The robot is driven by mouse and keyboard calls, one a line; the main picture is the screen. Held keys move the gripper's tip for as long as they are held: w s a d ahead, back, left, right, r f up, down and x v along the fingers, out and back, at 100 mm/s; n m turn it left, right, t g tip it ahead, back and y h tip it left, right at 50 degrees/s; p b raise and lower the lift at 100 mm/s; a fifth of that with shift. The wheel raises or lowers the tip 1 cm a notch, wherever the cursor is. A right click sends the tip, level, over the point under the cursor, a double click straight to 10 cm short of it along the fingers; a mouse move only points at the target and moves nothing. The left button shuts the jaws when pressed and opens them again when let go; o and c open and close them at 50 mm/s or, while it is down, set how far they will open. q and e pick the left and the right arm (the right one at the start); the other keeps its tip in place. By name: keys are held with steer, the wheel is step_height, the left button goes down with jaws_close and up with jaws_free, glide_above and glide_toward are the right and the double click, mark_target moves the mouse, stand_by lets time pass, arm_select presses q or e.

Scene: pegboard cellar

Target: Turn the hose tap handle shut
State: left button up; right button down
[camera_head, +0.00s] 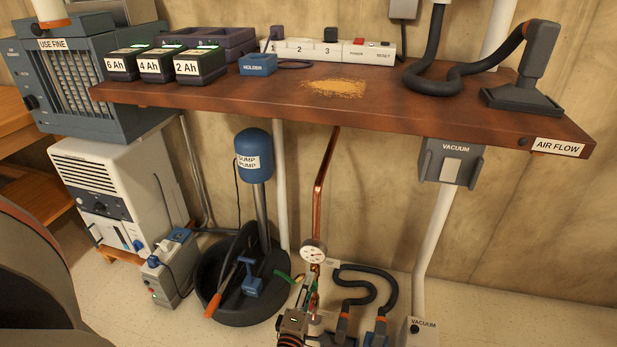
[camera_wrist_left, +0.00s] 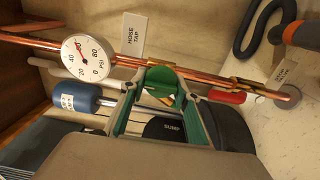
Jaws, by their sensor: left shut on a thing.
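The hose tap has a round green handle (camera_wrist_left: 160,82) on a copper pipe (camera_wrist_left: 205,76), beside a tag reading HOSE TAP (camera_wrist_left: 134,35). My left gripper (camera_wrist_left: 160,92) is shut on the handle, with its green-padded fingers on either side of it. In the head view my left gripper (camera_head: 310,286) is low at the foot of the copper pipe (camera_head: 321,180), just below the pressure gauge (camera_head: 313,251). The fingers hide much of the tap there. My right gripper is not in view.
A red handle (camera_wrist_left: 226,97) is further along the pipe. A black sump tub (camera_head: 240,310) with a blue pump (camera_head: 253,155) stands left of the tap. Black hoses (camera_head: 378,285) lie to its right. The wooden shelf (camera_head: 400,95) overhangs behind.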

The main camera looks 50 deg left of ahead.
arm_select(q)
steer(key=o, duration=1.1)
